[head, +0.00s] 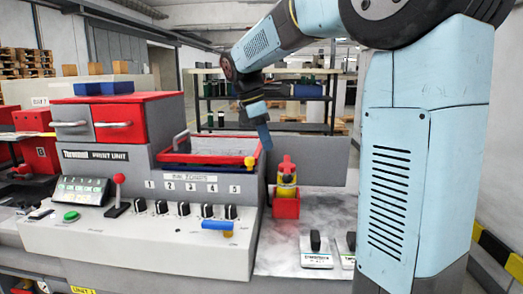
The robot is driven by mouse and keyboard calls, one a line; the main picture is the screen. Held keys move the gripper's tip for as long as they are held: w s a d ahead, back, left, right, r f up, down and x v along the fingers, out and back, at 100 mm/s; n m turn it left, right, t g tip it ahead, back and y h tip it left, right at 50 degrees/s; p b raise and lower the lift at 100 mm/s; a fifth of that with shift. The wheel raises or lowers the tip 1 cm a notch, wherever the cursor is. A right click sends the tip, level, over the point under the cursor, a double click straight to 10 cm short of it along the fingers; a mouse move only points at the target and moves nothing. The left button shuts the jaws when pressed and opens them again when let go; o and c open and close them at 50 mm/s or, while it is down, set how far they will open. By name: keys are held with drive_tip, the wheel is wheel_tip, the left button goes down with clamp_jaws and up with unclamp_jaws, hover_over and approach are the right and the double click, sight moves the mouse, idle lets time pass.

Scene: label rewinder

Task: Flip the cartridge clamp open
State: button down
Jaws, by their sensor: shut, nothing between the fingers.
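My gripper (265,143) points down, shut and empty, up and to the left of the red top. It appears apart from it, above the right end of a red-rimmed tray (208,158). Its exact distance in depth is hard to tell.
The tray has a yellow knob (249,162) at its right corner. A blue handle (217,225), several black knobs and a red-topped lever (118,179) line the console (160,245). Two black switches (316,243) stand on the grey top at right. My arm hides the far right.

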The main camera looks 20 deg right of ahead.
drive_tip(key=x, duration=0.8)
drive_tip(key=shift+f, duration=0.35)
drive_tip(key=shift+d, duration=0.1)
